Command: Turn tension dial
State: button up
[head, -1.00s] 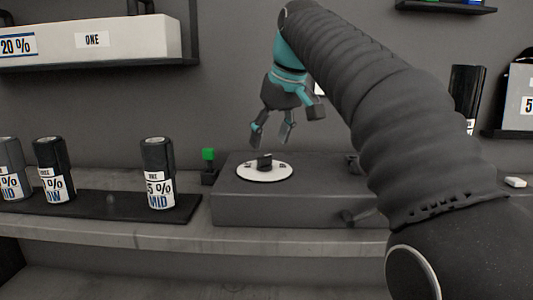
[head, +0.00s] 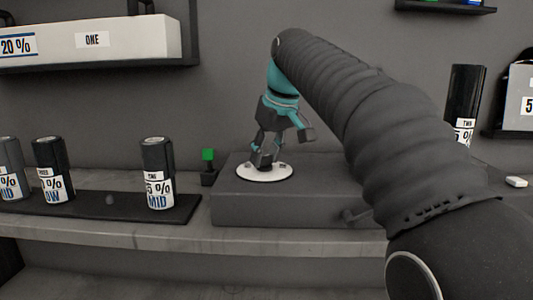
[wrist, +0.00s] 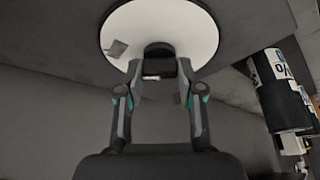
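The tension dial is a black knob (head: 262,161) on a round white plate (head: 251,176), set on top of a dark grey box (head: 310,205). My gripper (head: 265,152) points down over the dial, low at the plate. In the wrist view the knob (wrist: 158,58) lies between the two fingers of my gripper (wrist: 160,76). The fingers stand apart on either side of it, with what looks like a small gap to each side. In the head view the fingers partly hide the knob. A small grey mark (wrist: 117,48) shows on the white plate (wrist: 200,28).
Several dark canisters with labels stand on a black tray (head: 100,208) at left, the nearest (head: 157,175) left of the box. A green-topped post (head: 208,155) stands between. Another canister (head: 466,95) is at right.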

jog(key=shift+r+p, duration=0.1)
jog(key=shift+p, duration=0.25)
jog(key=shift+m+h, duration=0.3)
jog(key=shift+m, duration=0.6)
jog(key=o, duration=1.2)
jog(key=shift+c, duration=0.2)
jog(key=v, duration=1.1)
jog(key=shift+s+r, duration=0.3)
jog(key=shift+s, duration=0.1)
jog(key=shift+d, duration=0.1)
